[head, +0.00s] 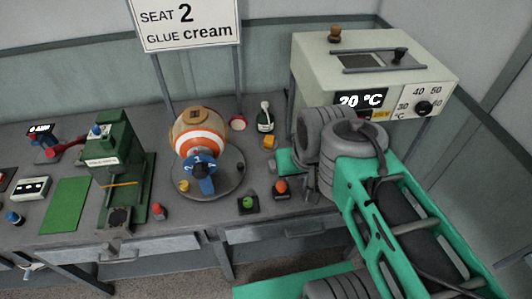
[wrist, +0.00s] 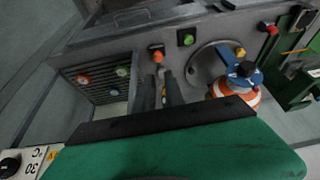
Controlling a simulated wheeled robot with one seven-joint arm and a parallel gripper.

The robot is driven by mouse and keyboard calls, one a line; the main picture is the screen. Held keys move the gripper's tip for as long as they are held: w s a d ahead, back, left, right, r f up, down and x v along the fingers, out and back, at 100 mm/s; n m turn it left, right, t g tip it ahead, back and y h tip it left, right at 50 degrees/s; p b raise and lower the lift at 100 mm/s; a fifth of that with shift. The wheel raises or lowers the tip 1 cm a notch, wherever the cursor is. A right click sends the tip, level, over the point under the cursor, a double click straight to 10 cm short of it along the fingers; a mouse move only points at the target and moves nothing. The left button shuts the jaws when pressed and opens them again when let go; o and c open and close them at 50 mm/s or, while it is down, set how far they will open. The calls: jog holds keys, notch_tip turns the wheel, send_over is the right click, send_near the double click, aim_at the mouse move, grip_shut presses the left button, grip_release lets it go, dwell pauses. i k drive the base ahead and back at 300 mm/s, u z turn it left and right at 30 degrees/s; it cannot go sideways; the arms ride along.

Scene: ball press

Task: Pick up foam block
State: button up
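A small yellow-orange block (head: 269,143), which looks like the foam block, sits on the grey bench just right of the round plate. In the wrist view a bit of yellow (wrist: 164,94) shows between the two dark fingers, and it looks like the same block. My gripper (wrist: 164,84) has its fingers apart, pointing down at the bench over the block. Whether the fingers touch the block cannot be made out. In the head view my arm hides the fingers.
An orange-and-white striped ball (head: 200,141) with a blue clamp (head: 201,172) sits on a round plate (head: 226,184). An orange button (head: 281,187) and green button (head: 249,202) stand at the front. A bottle (head: 264,119) stands behind; the heater box (head: 372,75) is at back right.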

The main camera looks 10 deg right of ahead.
aim_at(268, 142)
jog(key=u, duration=0.05)
jog(key=i, duration=0.4)
jog(key=u, duration=2.45)
